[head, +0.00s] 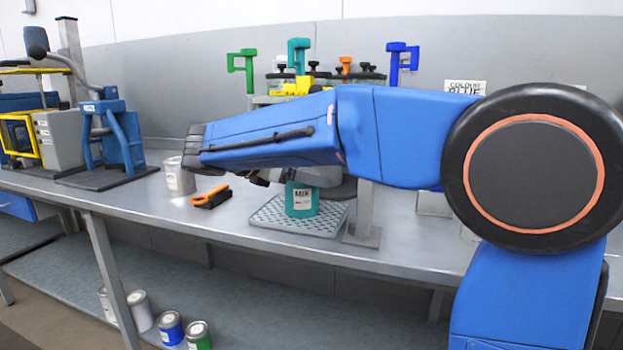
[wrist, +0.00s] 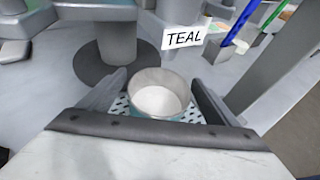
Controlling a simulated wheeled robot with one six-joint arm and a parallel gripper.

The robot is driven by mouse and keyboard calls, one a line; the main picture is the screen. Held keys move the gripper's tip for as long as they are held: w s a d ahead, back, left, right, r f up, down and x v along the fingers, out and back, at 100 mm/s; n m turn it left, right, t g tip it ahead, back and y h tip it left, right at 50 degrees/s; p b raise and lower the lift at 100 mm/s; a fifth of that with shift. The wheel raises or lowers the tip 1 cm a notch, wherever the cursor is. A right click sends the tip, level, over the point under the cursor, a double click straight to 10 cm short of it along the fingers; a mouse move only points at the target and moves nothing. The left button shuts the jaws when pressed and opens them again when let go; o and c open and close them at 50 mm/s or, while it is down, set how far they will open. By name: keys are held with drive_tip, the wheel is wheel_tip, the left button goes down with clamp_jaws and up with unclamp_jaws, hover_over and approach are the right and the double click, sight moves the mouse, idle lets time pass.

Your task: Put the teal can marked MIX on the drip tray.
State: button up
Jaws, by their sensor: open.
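The teal can marked MIX (head: 302,200) stands upright on the perforated drip tray (head: 268,216) in the head view. In the wrist view the can (wrist: 158,95) shows from above, with a pale round top. Its far and side rim is clear, and its lower body is partly hidden. The drip tray (wrist: 186,117) shows around it. My gripper (wrist: 160,90) is open, with one finger on each side of the can and a gap beside it. In the head view my blue arm hides most of the gripper.
A TEAL label (wrist: 184,37) stands behind the can near a grey post with a dark round base (wrist: 110,65). Several cans stand on the lower shelf.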

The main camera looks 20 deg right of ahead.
drive_tip(key=v, duration=0.9)
drive_tip(key=shift+s, duration=0.1)
